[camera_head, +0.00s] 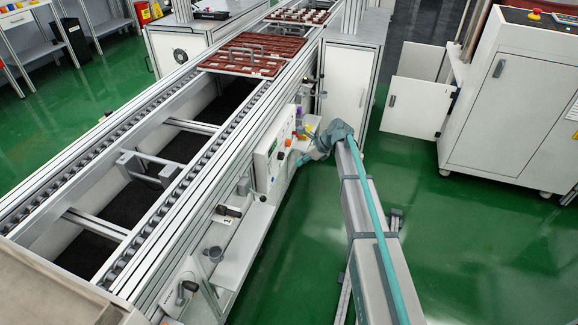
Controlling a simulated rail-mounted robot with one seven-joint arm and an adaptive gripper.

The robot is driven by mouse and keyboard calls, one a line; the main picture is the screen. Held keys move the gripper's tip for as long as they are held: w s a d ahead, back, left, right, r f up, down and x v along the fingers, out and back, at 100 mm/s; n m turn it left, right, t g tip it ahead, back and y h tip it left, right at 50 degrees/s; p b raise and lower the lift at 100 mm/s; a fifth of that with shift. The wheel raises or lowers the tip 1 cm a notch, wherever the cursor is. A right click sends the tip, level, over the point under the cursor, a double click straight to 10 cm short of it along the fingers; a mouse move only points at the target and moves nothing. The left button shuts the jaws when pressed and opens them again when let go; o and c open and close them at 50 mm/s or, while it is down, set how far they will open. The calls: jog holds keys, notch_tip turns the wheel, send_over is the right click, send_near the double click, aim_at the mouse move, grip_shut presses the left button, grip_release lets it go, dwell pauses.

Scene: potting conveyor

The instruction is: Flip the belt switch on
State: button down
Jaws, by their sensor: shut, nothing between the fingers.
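A white control box (267,163) is fixed to the right side of the conveyor (150,215). Small coloured buttons (288,142) show on its right edge. A black-handled lever (186,288) sits on a white panel at the conveyor's near end, and a black device (229,211) shows on the side between them. I cannot tell which of these is the belt switch, or its position. My gripper (302,159) is shut and empty, close to the right side of the control box. It is small in view, and I cannot tell whether it touches anything.
Reddish-brown trays (255,54) lie on the far part of the conveyor. A grey cup (215,254) stands on a shelf (245,245) below the box. A white cabinet (348,80) stands behind my gripper, and a large white machine (515,110) at the right.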

aim_at(271, 169)
jog(key=a+r+x, duration=0.1)
jog(key=a+x, duration=0.1)
jog(key=x, duration=1)
jog(key=shift+w+r, duration=0.25)
jog(key=shift+w, duration=0.15)
jog(key=shift+a, duration=0.15)
